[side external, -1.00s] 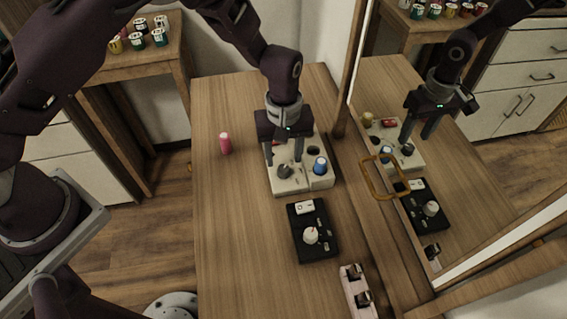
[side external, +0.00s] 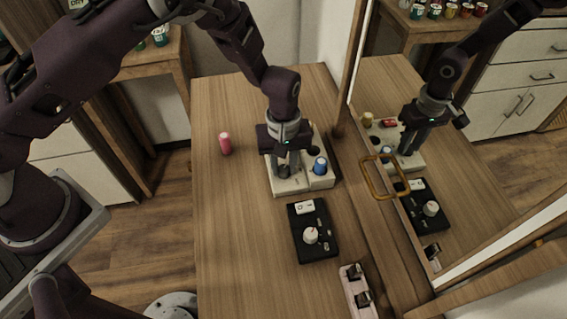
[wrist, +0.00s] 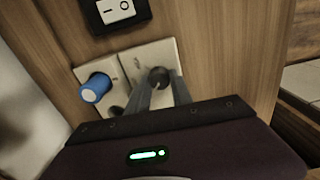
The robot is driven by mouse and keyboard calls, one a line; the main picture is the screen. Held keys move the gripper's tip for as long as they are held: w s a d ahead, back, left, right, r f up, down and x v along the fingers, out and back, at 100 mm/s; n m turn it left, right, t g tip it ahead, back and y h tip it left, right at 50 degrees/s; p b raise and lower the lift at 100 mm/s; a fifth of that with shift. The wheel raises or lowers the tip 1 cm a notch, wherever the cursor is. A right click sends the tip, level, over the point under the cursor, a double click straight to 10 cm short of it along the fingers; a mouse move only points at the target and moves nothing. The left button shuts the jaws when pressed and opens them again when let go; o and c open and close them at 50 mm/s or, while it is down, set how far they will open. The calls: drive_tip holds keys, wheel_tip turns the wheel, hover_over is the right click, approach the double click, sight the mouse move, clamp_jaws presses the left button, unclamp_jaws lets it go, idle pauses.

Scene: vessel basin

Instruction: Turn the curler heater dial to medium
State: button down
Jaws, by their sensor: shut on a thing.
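A cream unit (side external: 291,188) stands on the wooden table in front of the mirror; it also shows in the wrist view (wrist: 129,62). A dark round dial (side external: 284,172) sits on its top, and it shows between my fingers in the wrist view (wrist: 158,76). My gripper (side external: 288,168) points down over the unit, its fingers closed on the dark dial, one on each side. A blue cylinder (side external: 320,166) stands upright in the unit beside the dial. The dial's marks and setting are too small or hidden to read.
A black box (side external: 325,246) with a white knob (side external: 311,235) and a white rocker switch (side external: 304,207) lies nearer the camera.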

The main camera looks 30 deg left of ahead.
drive_tip(key=shift+m, duration=0.3)
drive_tip(key=m, duration=0.4)
drive_tip(key=shift+m, duration=2.5)
drive_tip(key=c, duration=1.1)
unclamp_jaws()
drive_tip(key=shift+c, duration=0.2)
drive_tip(key=shift+r, duration=0.15)
